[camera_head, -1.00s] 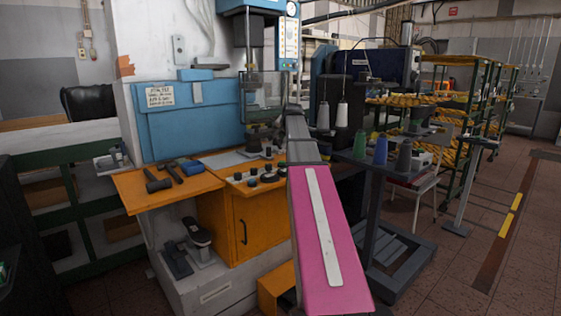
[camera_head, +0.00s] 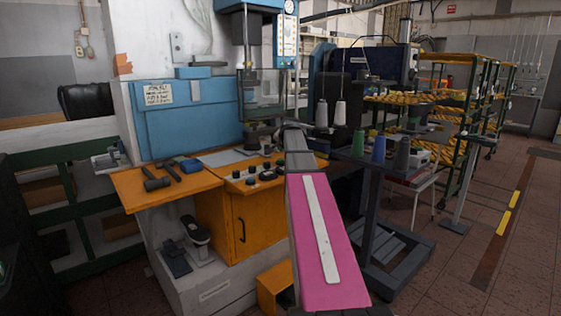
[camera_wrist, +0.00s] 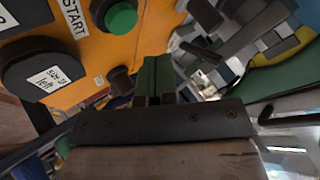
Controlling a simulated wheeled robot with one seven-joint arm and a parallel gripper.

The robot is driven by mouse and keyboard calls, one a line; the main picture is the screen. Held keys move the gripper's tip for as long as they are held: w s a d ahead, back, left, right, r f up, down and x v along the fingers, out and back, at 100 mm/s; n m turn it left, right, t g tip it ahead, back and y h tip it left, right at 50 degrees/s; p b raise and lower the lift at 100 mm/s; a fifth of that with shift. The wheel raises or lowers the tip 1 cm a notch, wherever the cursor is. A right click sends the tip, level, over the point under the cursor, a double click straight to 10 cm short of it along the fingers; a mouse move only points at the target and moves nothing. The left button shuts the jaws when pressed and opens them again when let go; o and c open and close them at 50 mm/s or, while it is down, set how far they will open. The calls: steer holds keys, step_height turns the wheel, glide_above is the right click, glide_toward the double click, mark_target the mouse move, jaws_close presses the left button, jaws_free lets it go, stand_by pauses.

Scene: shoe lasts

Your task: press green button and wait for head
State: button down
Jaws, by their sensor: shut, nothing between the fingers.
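The green button (camera_wrist: 121,18) is in the wrist view at the top left, round in a black collar on an orange panel, beside a label reading START. My gripper (camera_wrist: 157,62) is shut and empty, to the right of and below the button in that view, with a gap visible between them in the picture. In the head view, my pink arm reaches toward the orange control panel (camera_head: 252,172) below the press. The button cannot be told apart there, and the gripper is largely hidden behind the arm.
A black knob (camera_wrist: 42,72) labelled "size 38 left" stands beside the button. Hammers (camera_head: 157,183) lie on the orange shelf left of the panel. A stand with thread spools (camera_head: 379,149) is close on the arm's right. Open floor lies farther right.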

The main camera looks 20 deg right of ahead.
steer(key=shift+f, duration=1.05)
steer(key=shift+f, duration=0.1)
stand_by(1.3)
steer(key=shift+f, duration=0.3)
steer(key=shift+f, duration=0.5)
stand_by(0.8)
steer(key=shift+r, duration=0.9)
steer(key=shift+r, duration=0.15)
steer(key=shift+r, duration=2.4)
